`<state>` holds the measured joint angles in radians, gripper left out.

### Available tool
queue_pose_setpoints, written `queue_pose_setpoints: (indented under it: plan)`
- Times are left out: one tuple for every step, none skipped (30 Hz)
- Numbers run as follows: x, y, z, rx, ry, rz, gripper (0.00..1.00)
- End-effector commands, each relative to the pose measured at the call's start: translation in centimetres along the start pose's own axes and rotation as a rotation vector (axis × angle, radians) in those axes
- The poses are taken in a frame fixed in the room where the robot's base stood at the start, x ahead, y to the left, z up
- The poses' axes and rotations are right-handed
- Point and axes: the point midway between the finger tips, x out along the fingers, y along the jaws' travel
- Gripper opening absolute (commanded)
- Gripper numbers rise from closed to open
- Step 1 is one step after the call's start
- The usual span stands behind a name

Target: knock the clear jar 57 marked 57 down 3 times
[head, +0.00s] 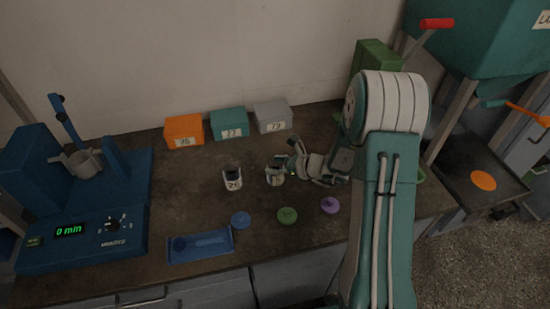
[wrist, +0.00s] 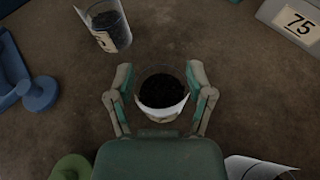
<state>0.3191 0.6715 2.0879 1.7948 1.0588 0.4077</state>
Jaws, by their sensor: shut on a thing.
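A clear jar (wrist: 161,92) with dark grains and a white label stands between the fingers of my gripper (wrist: 161,95), which is shut around it. In the head view the same jar (head: 276,180) looks upright on the bench, with my gripper (head: 277,169) reaching in from the right; its label is partly covered and I cannot read the number. A second jar (head: 232,179) stands to its left, with a label that looks like 26; it also shows at the top left of the wrist view (wrist: 107,27). No number 57 is readable in either view.
Orange (head: 184,131), teal (head: 230,123) and grey (head: 273,116) boxes line the wall. Blue (head: 241,220), green (head: 287,215) and purple (head: 330,205) lids and a blue tray (head: 200,246) lie in front. A blue shaker (head: 80,215) stands left. A white-sided container (wrist: 258,168) is partly visible lower right.

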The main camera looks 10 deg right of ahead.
Motion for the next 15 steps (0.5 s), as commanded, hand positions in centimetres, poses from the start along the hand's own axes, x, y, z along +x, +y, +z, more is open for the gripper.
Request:
queue_pose_setpoints:
  plan:
    - [0.3,0.0,-0.7,0.001,-0.001,0.0,0.11]
    - [0.4,0.0,-1.0,0.001,-0.001,0.0,0.11]
    - [0.5,0.0,-1.2,0.0,-0.001,0.0,0.11]
    - [0.6,0.0,-1.3,-0.001,0.0,-0.001,0.11]
    - [0.6,0.0,-1.4,-0.002,0.0,-0.001,0.11]
    - [0.6,0.0,-1.4,-0.002,0.001,0.0,0.1]
    - [0.6,0.0,-1.4,-0.001,0.002,0.0,0.1]
    - [0.6,0.0,-1.4,-0.001,0.003,0.0,0.1]
    - [0.6,0.1,-1.5,0.0,0.004,0.001,0.1]
    - [0.6,0.1,-1.5,0.0,0.004,0.001,0.1]
    - [0.6,0.1,-1.4,0.0,0.004,0.001,0.1]
    - [0.5,0.1,-1.2,0.0,0.005,0.001,0.1]
    - [0.4,0.1,-1.0,0.0,0.005,0.001,0.1]
    - [0.2,0.1,-0.7,0.0,0.004,0.001,0.1]
    - [0.0,0.1,-0.1,-0.002,0.003,0.001,0.1]
